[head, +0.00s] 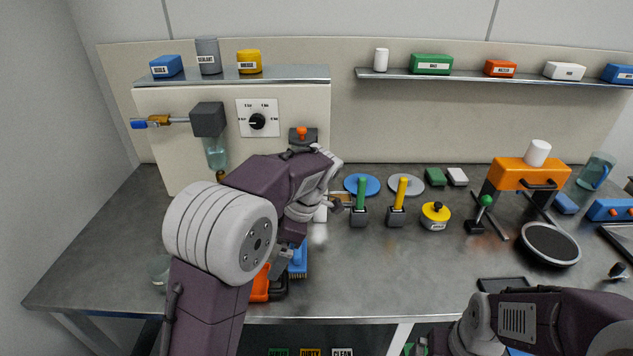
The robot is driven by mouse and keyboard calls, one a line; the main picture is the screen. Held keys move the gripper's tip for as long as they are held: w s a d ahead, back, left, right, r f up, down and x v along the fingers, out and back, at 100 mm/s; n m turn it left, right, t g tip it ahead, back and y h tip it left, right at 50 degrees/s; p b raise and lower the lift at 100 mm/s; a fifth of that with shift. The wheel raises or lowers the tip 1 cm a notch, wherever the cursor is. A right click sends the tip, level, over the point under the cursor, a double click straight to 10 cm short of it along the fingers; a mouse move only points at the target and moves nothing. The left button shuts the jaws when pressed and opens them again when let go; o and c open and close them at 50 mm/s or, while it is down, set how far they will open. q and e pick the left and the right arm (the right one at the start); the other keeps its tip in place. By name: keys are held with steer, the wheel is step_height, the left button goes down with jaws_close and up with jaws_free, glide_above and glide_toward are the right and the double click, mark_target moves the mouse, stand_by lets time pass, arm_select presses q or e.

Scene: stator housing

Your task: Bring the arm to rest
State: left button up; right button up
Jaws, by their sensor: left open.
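My right arm (545,322) lies across the lower right corner, in front of the bench edge. Its gripper is not clearly visible.
The metal bench (360,280) is bare at its front middle. Green (361,196) and yellow (400,192) handled tools stand in blocks, near a yellow container (435,215). An orange press (528,173) and a black round plate (549,244) stand right. A dial panel (258,118) stands behind.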

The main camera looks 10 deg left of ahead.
arm_select(q)
steer(key=s+a+r+p, duration=0.2)
steer(key=s+r+p, duration=0.1)
steer(key=s, duration=0.2)
steer(key=s+d+f+m+t+h, duration=0.1)
steer(key=s+f+m, duration=0.3)
steer(key=m, duration=0.6)
steer(key=s+d+f+m+t+h+p, duration=0.1)
steer(key=s+d+f+m+h, duration=0.2)
steer(key=m, duration=0.7)
steer(key=shift+s+d+f+h, duration=0.3)
steer(key=shift+s+f, duration=0.15)
steer(key=shift+f, duration=0.9)
